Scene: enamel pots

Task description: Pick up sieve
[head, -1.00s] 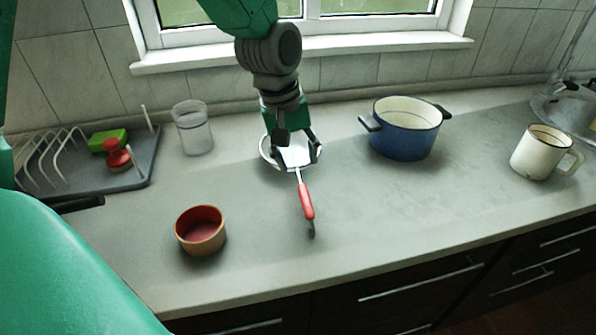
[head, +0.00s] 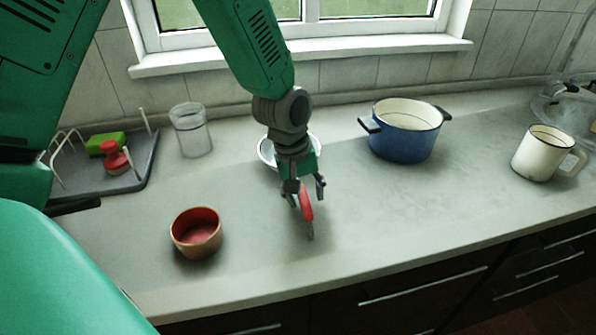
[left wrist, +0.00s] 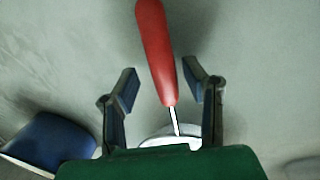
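The sieve (head: 265,150) lies on the counter in the head view, with a pale round bowl and a red handle. The handle (head: 306,203) points toward the front edge. My left gripper (head: 306,195) is over the handle, open, with its fingers on either side of it. In the left wrist view the red handle (left wrist: 156,50) runs up between the two spread fingers (left wrist: 163,88), with gaps on both sides. The sieve bowl is partly hidden behind my gripper in both views. My right gripper is not in view.
A blue pot (head: 403,138) stands right of the sieve, and a white mug (head: 536,155) farther right. A small red-lined bowl (head: 196,240) is at front left. A clear jar (head: 192,135) and a grey dish rack (head: 140,170) are at back left. The counter's front middle is clear.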

